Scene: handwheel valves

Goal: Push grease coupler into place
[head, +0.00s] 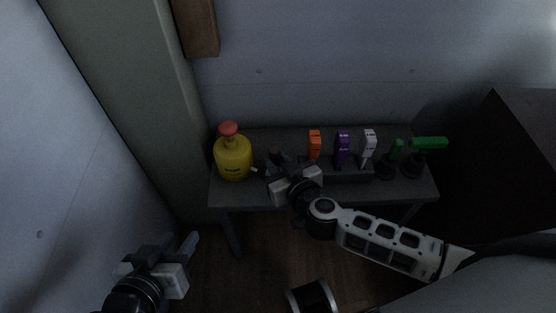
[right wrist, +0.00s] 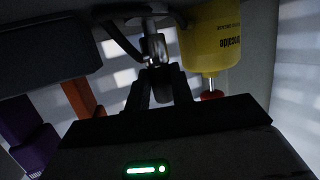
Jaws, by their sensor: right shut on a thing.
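A metal grease coupler (right wrist: 154,48) sits between the fingers of my right gripper (right wrist: 160,72) in the right wrist view. The gripper is shut on it. A metal cylinder and a dark hose or bracket show above it, and I cannot tell whether the coupler is fully seated. In the head view my right gripper (head: 275,162) is over the bench, just right of a yellow bottle (head: 233,158) with a red top. A small light metal tip (head: 254,169) shows between them. My left gripper (head: 178,245) is open and empty, low at the left, away from the bench.
The dark bench (head: 235,194) stands against the wall. Orange (head: 314,143), purple (head: 342,147) and white (head: 368,143) tagged items stand right of my right gripper. Green-handled items (head: 428,143) are at the bench's right end. A dark box-like block (head: 530,130) stands further right.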

